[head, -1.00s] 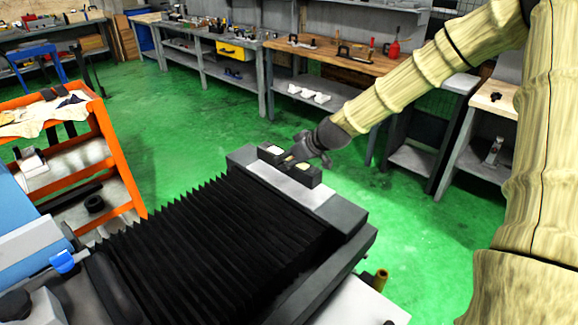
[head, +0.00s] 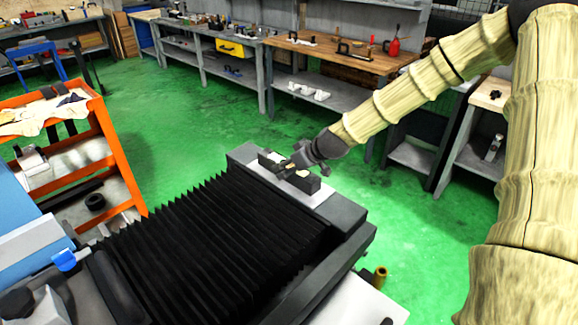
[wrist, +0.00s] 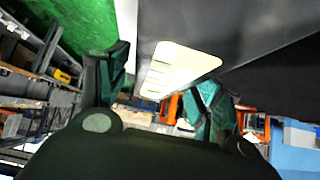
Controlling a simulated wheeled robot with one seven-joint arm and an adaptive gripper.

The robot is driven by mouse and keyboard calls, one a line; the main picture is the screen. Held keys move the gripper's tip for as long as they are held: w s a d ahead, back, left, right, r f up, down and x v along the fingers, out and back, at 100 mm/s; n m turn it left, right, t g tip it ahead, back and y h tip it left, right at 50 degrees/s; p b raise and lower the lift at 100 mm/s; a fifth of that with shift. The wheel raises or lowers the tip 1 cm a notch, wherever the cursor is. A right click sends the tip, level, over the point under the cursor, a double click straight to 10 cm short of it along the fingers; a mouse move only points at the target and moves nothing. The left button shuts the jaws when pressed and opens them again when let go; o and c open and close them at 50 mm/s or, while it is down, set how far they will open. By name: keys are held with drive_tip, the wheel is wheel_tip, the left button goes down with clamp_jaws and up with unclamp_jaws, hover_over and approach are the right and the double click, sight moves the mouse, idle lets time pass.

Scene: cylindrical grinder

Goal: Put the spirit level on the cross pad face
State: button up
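A dark, elongated piece with pale top patches (head: 313,184) lies on the bright metal plate (head: 325,201) at the far end of the black bellows. It may be the spirit level, but I cannot tell it surely from the cross pad. My gripper (head: 287,169) is at this piece and hides its middle. In the wrist view my gripper (wrist: 158,88) has its two green-dark fingers spread apart, with nothing clearly held between them. A cream rectangular patch (wrist: 178,70) on a dark surface shows just beyond and between the fingertips. Contact cannot be told.
The ribbed black bellows (head: 205,245) fills the middle foreground. An orange cart (head: 118,150) stands at left, near a blue and grey machine part (head: 30,240). Workbenches (head: 340,58) line the back. Green floor (head: 190,120) is clear between them and the machine.

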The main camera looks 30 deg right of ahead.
drive_tip(key=shift+r, duration=0.1)
drive_tip(key=shift+s+d+r, duration=0.1)
drive_tip(key=shift+s+r, duration=0.05)
drive_tip(key=shift+r, duration=0.05)
drive_tip(key=shift+b+v, duration=0.55)
drive_tip(key=shift+v, duration=5.15)
